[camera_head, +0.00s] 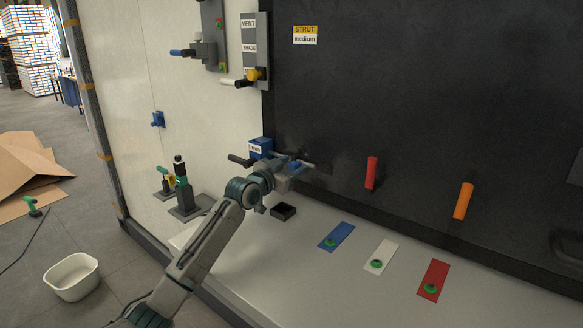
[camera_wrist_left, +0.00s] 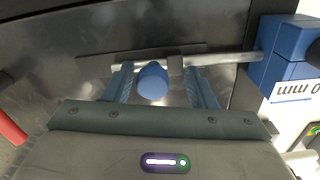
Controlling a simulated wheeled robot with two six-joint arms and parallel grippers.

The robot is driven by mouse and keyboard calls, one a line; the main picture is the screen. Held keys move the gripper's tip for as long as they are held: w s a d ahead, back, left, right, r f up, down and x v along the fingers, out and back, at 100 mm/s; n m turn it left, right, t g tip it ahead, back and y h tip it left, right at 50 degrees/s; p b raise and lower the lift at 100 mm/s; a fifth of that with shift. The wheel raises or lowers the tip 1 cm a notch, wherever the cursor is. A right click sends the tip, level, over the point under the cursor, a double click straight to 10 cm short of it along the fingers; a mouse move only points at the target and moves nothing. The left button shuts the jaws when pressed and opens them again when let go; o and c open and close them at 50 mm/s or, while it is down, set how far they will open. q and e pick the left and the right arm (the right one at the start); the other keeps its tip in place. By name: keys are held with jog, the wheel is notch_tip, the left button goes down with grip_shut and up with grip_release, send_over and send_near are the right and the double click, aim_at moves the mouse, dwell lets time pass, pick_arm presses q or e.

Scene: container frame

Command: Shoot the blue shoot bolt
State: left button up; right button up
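The blue shoot bolt shows as a blue block (camera_head: 260,147) with a small white label on the container wall, left of the dark panel. It is also at the right of the left wrist view (camera_wrist_left: 285,50). A bare metal rod (camera_wrist_left: 228,58) runs from it across the dark panel. A rounded blue knob (camera_wrist_left: 152,83) stands out from the rod. My left gripper (camera_wrist_left: 161,90) is open, with one finger on each side of the knob and a visible gap to both. In the head view my left gripper (camera_head: 293,172) partly covers the rod. My right gripper is not seen.
A red handle (camera_head: 371,173) and an orange handle (camera_head: 463,201) stick out to the right. Below lie blue (camera_head: 336,237), white (camera_head: 381,257) and red (camera_head: 433,281) plates with green knobs. A small black box (camera_head: 283,211) sits under my gripper. Levers and a labelled panel (camera_head: 255,50) are above.

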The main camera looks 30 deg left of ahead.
pick_arm(q)
jog(key=shift+s+d, duration=0.1)
jog(key=shift+s, duration=0.1)
jog(key=s+a+b, duration=0.1)
jog(key=s+b, duration=0.4)
jog(key=s, duration=0.5)
jog(key=shift+s, duration=0.2)
dwell(0.3)
